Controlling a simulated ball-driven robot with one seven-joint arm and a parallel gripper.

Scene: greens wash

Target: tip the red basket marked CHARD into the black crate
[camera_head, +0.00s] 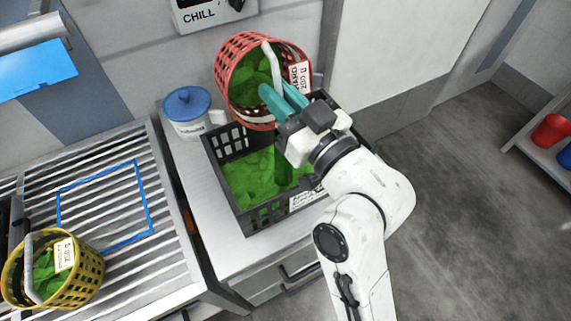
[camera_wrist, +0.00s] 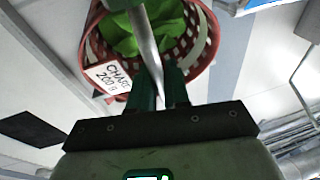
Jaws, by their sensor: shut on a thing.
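The red basket (camera_head: 236,62) hangs tilted above the back part of the black crate (camera_head: 247,222), with green leaves (camera_head: 247,82) still inside it. Its tag reads CHARD in the wrist view, where the basket (camera_wrist: 192,70) also shows. My gripper (camera_head: 280,98) has its teal fingers shut on the basket's pale handle (camera_head: 270,60). The handle also shows between the fingers in the wrist view (camera_wrist: 148,50). The crate stands on the counter and holds green leaves (camera_head: 242,180). My gripper and arm hide the crate's right side.
A blue-lidded white jar (camera_head: 188,110) stands close to the crate's left. A yellow basket of greens (camera_head: 82,280) sits on the ribbed drainboard (camera_head: 110,165), near a blue outlined square. A box marked CHILL (camera_head: 200,15) is on the back wall.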

